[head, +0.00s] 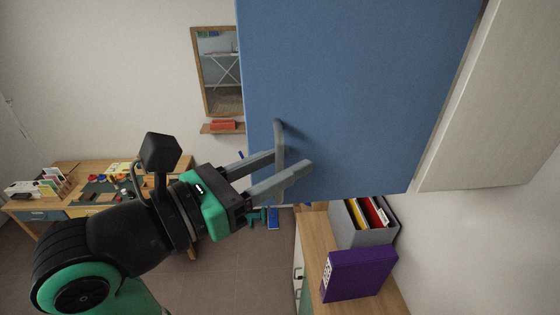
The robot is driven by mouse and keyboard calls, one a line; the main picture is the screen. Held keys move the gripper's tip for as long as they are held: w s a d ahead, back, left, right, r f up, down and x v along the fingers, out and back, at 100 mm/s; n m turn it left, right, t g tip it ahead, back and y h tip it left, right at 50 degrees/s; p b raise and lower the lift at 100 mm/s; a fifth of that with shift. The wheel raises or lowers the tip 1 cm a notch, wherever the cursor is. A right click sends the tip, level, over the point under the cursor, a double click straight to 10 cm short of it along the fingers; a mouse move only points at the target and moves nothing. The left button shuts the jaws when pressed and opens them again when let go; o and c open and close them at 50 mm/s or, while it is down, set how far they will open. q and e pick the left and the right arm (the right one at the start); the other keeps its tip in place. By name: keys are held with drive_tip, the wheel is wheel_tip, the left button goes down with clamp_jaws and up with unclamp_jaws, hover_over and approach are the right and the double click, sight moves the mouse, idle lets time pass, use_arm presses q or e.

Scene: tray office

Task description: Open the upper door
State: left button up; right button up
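The upper door (360,80) is a large blue panel filling the top middle of the head view. A grey curved bar handle (279,133) sits near its lower left corner. My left gripper (297,158) is at this handle, coming from the lower left. Its two grey fingers are spread apart and overlap the handle in the picture. I cannot tell whether they touch it. My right gripper is not in view.
A pale panel (490,110) stands right of the door. Below are a wooden top (316,245), a grey file box (350,232) and a purple binder (358,272). A desk (80,172) with small items stands at the left. A mirror (222,75) hangs behind.

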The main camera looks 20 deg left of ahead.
use_arm(q)
drive_tip(key=shift+a, duration=0.15)
drive_tip(key=b+v, duration=0.2)
drive_tip(key=v, duration=0.9)
drive_tip(key=shift+s, duration=0.3)
